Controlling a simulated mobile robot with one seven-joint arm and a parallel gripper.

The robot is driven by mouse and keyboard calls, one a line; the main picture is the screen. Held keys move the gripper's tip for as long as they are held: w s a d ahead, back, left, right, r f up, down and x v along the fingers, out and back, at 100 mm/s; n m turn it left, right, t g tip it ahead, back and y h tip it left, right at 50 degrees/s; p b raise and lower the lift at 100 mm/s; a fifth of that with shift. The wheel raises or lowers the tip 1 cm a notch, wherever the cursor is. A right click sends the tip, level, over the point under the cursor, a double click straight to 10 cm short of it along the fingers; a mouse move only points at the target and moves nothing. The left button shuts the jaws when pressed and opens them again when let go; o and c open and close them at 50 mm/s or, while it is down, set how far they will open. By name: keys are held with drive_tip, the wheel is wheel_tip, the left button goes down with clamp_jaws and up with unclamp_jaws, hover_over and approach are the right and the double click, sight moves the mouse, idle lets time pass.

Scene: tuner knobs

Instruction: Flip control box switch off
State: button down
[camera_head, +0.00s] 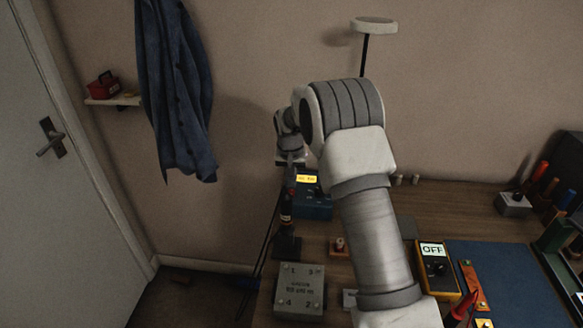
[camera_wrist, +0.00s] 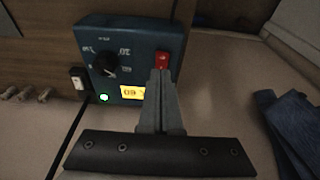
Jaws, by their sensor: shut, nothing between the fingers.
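The control box (camera_wrist: 131,48) is a dark blue box with a black knob (camera_wrist: 105,64), a lit green lamp (camera_wrist: 104,97), a lit yellow display (camera_wrist: 133,93) and a red switch (camera_wrist: 162,60). In the head view the box (camera_head: 312,208) stands at the back of the bench, partly hidden by my arm. My gripper (camera_wrist: 160,73) is shut and empty. Its fingertips are right at the red switch in the wrist view and cover part of it. I cannot tell whether they touch it. The fingertips are not clear in the head view.
A grey box (camera_head: 300,290) with corner markings stands at the bench front. A yellow meter (camera_head: 436,268) reading OFF is right of my arm, beside a blue mat (camera_head: 500,275). A dark upright tool stand (camera_head: 287,245) is close to the control box. A blue jacket (camera_head: 178,90) hangs on the wall.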

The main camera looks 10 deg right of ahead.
sight(292, 189)
drive_tip(key=shift+s+f, duration=0.15)
drive_tip(key=shift+f, duration=1)
drive_tip(key=shift+f, duration=0.1)
drive_tip(key=shift+s+f+b, duration=0.15)
drive_tip(key=shift+f+b, duration=0.15)
drive_tip(key=shift+b, duration=0.1)
drive_tip(key=shift+a+r, duration=0.1)
drive_tip(key=shift+r, duration=0.05)
drive_tip(key=shift+w+d+r+p, duration=0.1)
drive_tip(key=shift+w+r+p, duration=0.1)
drive_tip(key=shift+w, duration=0.2)
drive_tip(key=shift+w+d+r+p, duration=0.1)
drive_tip(key=shift+w+p, duration=0.05)
drive_tip(key=shift+w, duration=0.25)
